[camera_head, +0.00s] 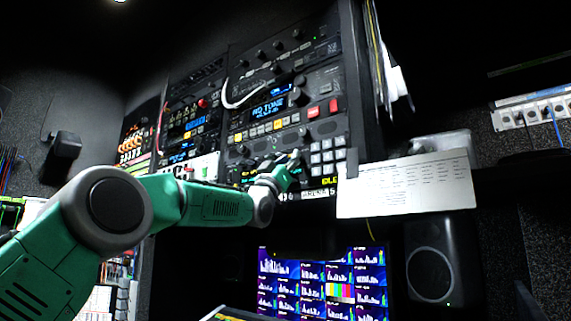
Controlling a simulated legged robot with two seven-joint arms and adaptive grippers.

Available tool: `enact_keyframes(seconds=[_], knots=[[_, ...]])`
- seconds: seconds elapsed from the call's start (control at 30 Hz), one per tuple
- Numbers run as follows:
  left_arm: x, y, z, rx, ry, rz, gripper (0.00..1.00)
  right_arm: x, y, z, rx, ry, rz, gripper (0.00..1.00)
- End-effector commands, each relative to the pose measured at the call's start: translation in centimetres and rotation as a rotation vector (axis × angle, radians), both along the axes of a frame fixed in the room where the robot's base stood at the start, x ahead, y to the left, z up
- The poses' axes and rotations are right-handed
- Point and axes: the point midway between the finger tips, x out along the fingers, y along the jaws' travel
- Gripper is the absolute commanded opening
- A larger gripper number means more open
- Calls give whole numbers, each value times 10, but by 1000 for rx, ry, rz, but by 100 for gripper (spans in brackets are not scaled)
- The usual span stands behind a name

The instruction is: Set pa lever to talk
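My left arm comes in from the left, and its dark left gripper (292,166) is at the lower part of the equipment rack (318,128), left of a block of pale square keys (327,155). The gripper is small and dark against the dark panel, so I cannot tell whether its fingers are open or shut, or whether they touch anything. I cannot make out the PA lever; the gripper and wrist cover part of the panel there. My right gripper is not in view.
Above the gripper are a blue "NO TONE" display (268,107), a large knob (297,97) and red buttons (323,108). A white printed sheet (408,186) juts out at right. Below are a multi-picture monitor (322,285) and a speaker (430,262).

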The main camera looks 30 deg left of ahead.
Motion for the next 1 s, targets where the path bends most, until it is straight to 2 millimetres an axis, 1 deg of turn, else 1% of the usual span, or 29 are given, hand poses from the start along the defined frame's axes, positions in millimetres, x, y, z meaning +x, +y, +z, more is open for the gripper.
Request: enact_keyframes(seconds=[0.17, 0.5, 0.7, 1.0], knots=[[-6, 0, -8, 1, 4, -2, 22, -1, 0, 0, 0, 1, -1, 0], [-35, 8, -41, -4, 1, 0, 22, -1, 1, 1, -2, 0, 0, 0], [-47, 10, -57, -6, 0, 0, 22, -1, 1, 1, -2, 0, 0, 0], [-52, 9, -62, -4, -1, 0, 22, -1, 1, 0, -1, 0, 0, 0]])
